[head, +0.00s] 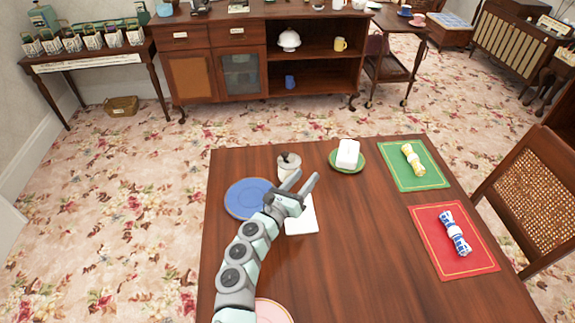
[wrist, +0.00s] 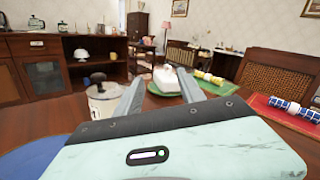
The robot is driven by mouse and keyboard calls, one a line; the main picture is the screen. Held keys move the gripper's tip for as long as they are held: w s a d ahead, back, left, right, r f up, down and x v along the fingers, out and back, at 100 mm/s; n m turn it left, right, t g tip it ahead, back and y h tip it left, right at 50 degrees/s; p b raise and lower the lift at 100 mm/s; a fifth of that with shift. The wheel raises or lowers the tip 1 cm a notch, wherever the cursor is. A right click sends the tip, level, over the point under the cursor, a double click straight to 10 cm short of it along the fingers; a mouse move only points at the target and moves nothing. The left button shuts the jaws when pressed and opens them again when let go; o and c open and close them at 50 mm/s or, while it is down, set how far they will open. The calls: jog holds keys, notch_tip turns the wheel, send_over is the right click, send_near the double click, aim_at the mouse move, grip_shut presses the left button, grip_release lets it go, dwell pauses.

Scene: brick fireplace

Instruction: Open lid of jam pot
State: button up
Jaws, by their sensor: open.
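The jam pot (head: 289,169) is a small pale pot near the far left part of the wooden table. Its lid (head: 289,159) has a dark knob and sits on top. In the wrist view the pot (wrist: 103,104) stands just left of my left finger, with the dark-knobbed lid (wrist: 97,79) on it. My gripper (head: 302,181) is open and empty, its two fingers pointing away toward the back right. The pot is beside the fingers, not between them. In the wrist view my gripper (wrist: 162,92) hides part of the table.
A blue plate (head: 246,198) lies left of my gripper and a white napkin-like item (head: 302,222) lies under it. A green dish (head: 345,166) with a white block (head: 348,151) stands right of the pot. Green (head: 418,181) and red (head: 437,258) mats hold rolled napkins. The table's middle is clear.

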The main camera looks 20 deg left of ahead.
aim_at(283, 157)
jog(key=a+f+y+b, duration=0.1)
jog(key=a, duration=0.2)
jog(key=w+a+m+y+b, duration=0.1)
jog(key=a, duration=0.3)
jog(key=w+a+f+y+b, duration=0.1)
jog(key=a, duration=0.2)
jog(key=shift+w+a+f+y, duration=0.2)
jog(key=shift+f+y, duration=0.1)
jog(key=shift+y, duration=0.1)
jog(key=shift+w+r, duration=0.15)
jog(key=shift+w, duration=0.3)
jog(key=w+b, duration=0.2)
jog(key=w, duration=0.3)
jog(key=shift+d, duration=0.15)
jog(key=shift+w+d+b, duration=0.1)
jog(key=shift+w+b, duration=1.25)
jog(key=shift+w, duration=0.7)
jog(key=shift+w+d+m, duration=0.15)
jog(key=shift+w+m, duration=0.15)
grip_shut()
